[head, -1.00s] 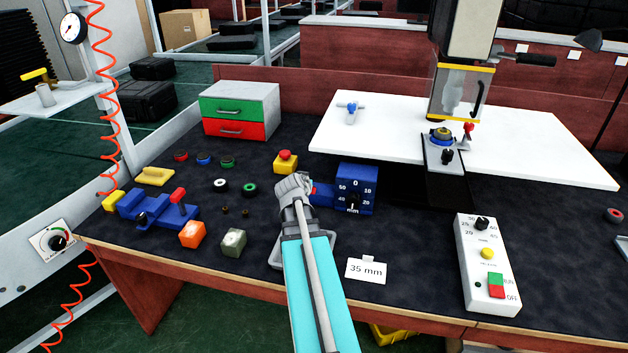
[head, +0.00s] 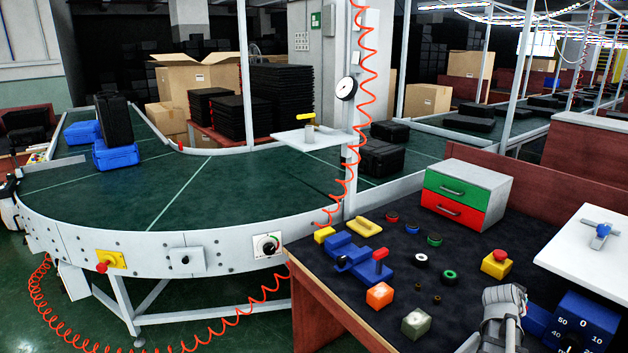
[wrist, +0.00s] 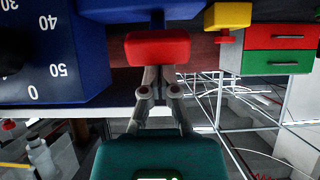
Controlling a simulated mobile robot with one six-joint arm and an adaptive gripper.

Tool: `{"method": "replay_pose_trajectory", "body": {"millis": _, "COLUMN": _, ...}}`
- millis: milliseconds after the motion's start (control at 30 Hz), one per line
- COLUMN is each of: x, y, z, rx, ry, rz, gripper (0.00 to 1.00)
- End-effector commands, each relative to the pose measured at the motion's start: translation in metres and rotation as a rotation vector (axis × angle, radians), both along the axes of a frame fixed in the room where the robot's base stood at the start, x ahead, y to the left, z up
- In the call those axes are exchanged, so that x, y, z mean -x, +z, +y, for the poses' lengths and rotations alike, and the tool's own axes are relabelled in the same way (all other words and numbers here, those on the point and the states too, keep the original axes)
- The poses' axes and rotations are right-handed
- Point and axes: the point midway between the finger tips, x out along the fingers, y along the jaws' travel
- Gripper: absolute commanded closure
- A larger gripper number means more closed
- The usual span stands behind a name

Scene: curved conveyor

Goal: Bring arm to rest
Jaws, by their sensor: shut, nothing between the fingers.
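My gripper (head: 504,300) shows at the lower right of the head view, above the dark table mat and left of a blue dial box (head: 582,325). In the wrist view my gripper (wrist: 158,76) is shut and empty. Its fingertips point at a red block (wrist: 157,47) on a short stem from a blue body; I cannot tell whether they touch it. The dial box (wrist: 75,75) fills the left of the wrist view.
A yellow box with a red button (head: 496,264), a green-and-red drawer unit (head: 463,196) and a blue fixture with a red handle (head: 362,262) stand on the table (head: 320,290). Orange (head: 380,295) and grey-green (head: 416,322) blocks lie near its front. A curved conveyor (head: 200,200) carries cases at left.

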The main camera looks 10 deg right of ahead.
Motion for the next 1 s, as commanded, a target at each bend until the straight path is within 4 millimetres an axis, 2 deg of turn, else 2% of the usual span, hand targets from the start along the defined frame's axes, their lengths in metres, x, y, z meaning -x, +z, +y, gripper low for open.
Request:
{"method": "replay_pose_trajectory", "body": {"millis": 233, "x": 0.005, "y": 0.001, "z": 0.003, "rx": -0.01, "ry": -0.007, "rz": 0.005, "gripper": 1.0}}
{"method": "replay_pose_trajectory", "body": {"millis": 867, "x": 0.003, "y": 0.02, "z": 0.0, "rx": -0.005, "ry": -0.005, "rz": 0.004, "gripper": 1.0}}
{"method": "replay_pose_trajectory", "body": {"millis": 1000, "x": 0.003, "y": 0.019, "z": 0.0, "rx": -0.004, "ry": -0.005, "rz": 0.004, "gripper": 1.0}}
